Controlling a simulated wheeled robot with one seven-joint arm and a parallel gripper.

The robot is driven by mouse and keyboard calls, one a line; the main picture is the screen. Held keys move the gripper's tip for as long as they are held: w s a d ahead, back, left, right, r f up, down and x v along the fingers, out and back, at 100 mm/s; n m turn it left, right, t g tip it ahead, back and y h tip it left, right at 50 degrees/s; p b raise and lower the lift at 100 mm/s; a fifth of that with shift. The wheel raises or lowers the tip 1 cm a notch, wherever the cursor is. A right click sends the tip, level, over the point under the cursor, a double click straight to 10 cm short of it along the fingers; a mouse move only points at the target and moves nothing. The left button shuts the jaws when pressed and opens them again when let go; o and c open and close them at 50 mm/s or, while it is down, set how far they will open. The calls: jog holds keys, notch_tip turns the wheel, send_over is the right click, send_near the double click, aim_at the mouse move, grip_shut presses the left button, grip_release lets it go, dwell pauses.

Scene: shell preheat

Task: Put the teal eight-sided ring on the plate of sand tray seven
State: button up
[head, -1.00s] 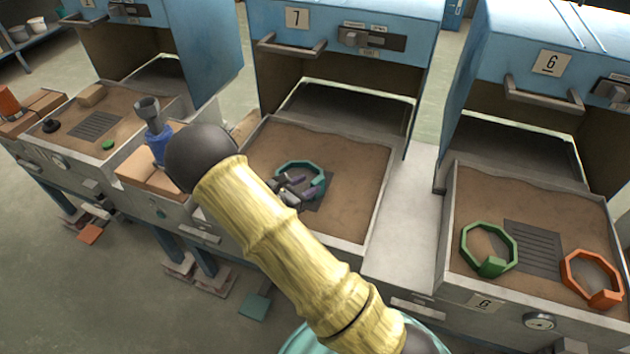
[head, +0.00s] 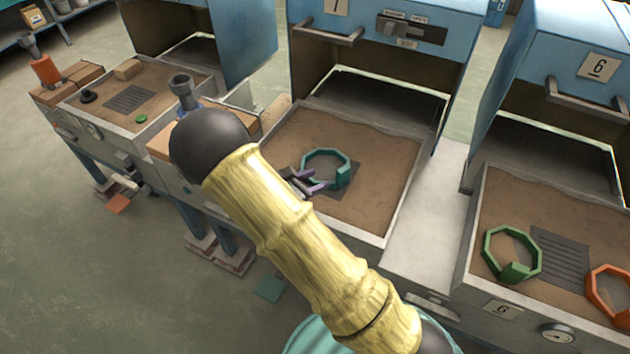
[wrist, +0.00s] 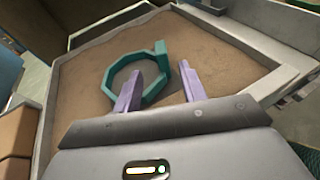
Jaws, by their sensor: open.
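The teal eight-sided ring (head: 343,177) lies in sand tray seven (head: 385,212), over the dark plate (head: 333,191), whose edge shows beside and below it. How well the ring is centred on the plate is hard to tell. My gripper (head: 312,181) is open at the ring's near left side, its purple fingers spread. In the wrist view the ring (wrist: 127,63) appears beyond and partly between the fingers (wrist: 160,70). The left finger overlaps part of the ring in that view. I cannot tell whether it touches. My arm hides the tray's near left part.
Tray six on the right holds a green ring (head: 489,252) and an orange ring (head: 598,296) beside its slotted plate (head: 560,257). A grey ledge (head: 436,205) separates the trays. The blue hood of seven (head: 465,22) stands open above. Bricks and another sand tray (head: 160,88) are at left.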

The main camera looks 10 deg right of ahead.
jog(key=s+d+r+m+g+y, duration=0.35)
jog(key=s+d+m+g, duration=0.4)
jog(key=s+m, duration=0.3)
jog(key=s+a+r+m+t+y, duration=0.1)
jog(key=s+r+m+t+y, duration=0.1)
jog(key=s+r+m+y, duration=0.5)
jog(key=m+y, duration=0.2)
jog(key=m, duration=0.4)
jog(key=shift+a+m, duration=0.15)
jog(key=shift+m, duration=0.2)
